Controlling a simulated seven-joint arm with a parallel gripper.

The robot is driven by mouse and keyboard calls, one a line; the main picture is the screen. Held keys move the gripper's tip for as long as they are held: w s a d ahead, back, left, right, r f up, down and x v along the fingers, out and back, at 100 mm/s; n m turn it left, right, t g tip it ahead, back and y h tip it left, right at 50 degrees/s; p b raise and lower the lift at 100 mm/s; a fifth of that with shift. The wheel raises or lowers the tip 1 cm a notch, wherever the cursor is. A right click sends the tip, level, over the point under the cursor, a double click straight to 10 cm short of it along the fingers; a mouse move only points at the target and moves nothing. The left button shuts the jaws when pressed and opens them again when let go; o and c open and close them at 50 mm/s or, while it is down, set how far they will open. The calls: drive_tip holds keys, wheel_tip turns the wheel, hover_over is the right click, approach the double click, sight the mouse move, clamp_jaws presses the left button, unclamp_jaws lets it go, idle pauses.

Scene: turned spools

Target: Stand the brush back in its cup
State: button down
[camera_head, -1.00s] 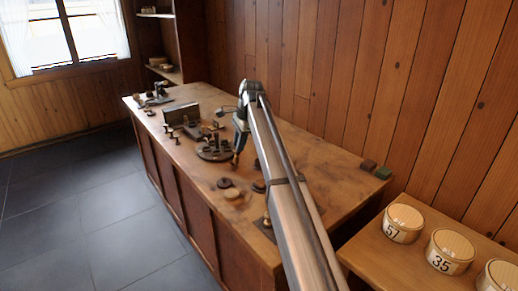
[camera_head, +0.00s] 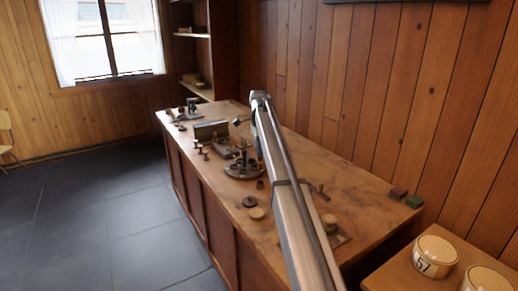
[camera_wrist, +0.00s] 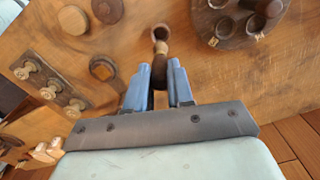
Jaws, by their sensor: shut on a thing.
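My gripper (camera_wrist: 160,80) shows its two blue fingers in the wrist view, shut on the brush (camera_wrist: 161,48). The brush has a dark brown handle between the fingers and a pale tan band beyond them, with a dark round end past that. A round dark stand (camera_wrist: 240,22) with several small cups, one of them at its near edge (camera_wrist: 212,41), lies up and right of the brush; I cannot tell which cup is the brush's. In the head view the stand (camera_head: 243,172) is on the bench, left of my arm, and the arm largely hides the gripper.
The wooden bench (camera_head: 340,185) also bears dark and pale discs (camera_head: 257,213) near its front edge. A plate with several knobs (camera_wrist: 48,92) lies left in the wrist view. Small blocks (camera_head: 398,194) sit at the bench's right end. A numbered bowl (camera_head: 435,258) stands on a side table.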

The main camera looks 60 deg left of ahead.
sight(259, 167)
drive_tip(key=shift+f, duration=2.95)
drive_tip(key=shift+f, duration=1.35)
idle(1.3)
idle(0.3)
drive_tip(key=c, duration=0.9)
unclamp_jaws()
drive_tip(key=shift+r, duration=0.1)
drive_tip(key=shift+r, duration=4.2)
